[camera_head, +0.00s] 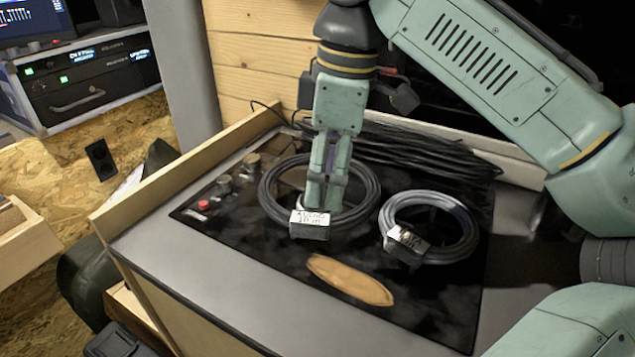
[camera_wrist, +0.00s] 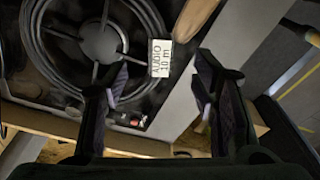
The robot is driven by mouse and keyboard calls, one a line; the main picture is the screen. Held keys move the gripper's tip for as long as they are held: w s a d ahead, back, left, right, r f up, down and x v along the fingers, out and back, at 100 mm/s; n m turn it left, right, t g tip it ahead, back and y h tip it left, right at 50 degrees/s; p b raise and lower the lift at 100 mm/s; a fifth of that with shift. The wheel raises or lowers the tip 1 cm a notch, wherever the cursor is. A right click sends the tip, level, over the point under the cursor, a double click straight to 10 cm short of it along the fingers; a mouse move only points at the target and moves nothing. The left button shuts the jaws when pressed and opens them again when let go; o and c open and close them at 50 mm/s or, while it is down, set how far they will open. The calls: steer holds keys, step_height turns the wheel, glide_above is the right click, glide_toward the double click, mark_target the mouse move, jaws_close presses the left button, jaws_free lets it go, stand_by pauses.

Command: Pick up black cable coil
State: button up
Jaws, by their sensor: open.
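The black cable coil (camera_head: 266,196) lies flat on the dark top of the cabinet. A white handwritten label (camera_head: 311,218) is on its near side. In the wrist view the coil (camera_wrist: 35,42) fills the upper left, with its label (camera_wrist: 161,57) reading "AUDIO 10 m". My gripper (camera_head: 324,203) points down over the coil in the head view and hides part of it. In the wrist view my gripper (camera_wrist: 160,92) is open and empty. Its left finger overlaps the coil's edge, and its right finger is outside the ring. I cannot tell the height gap.
A grey cable coil (camera_head: 431,225) with a label lies to the right. A loose black cable bundle (camera_head: 420,155) lies behind. A tan oval piece (camera_head: 349,279) is in front. Knobs and a red button (camera_head: 203,205) are at left. A raised wooden edge (camera_head: 180,175) borders the left side.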

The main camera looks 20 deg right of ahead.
mark_target(314, 218)
steer(key=f, duration=0.2)
steer(key=a+f, duration=0.1)
steer(key=f, duration=0.1)
steer(key=f+p, duration=0.1)
steer(key=f, duration=0.2)
steer(key=shift+w+a, duration=0.3)
steer(key=shift+c, duration=0.3)
jaws_close()
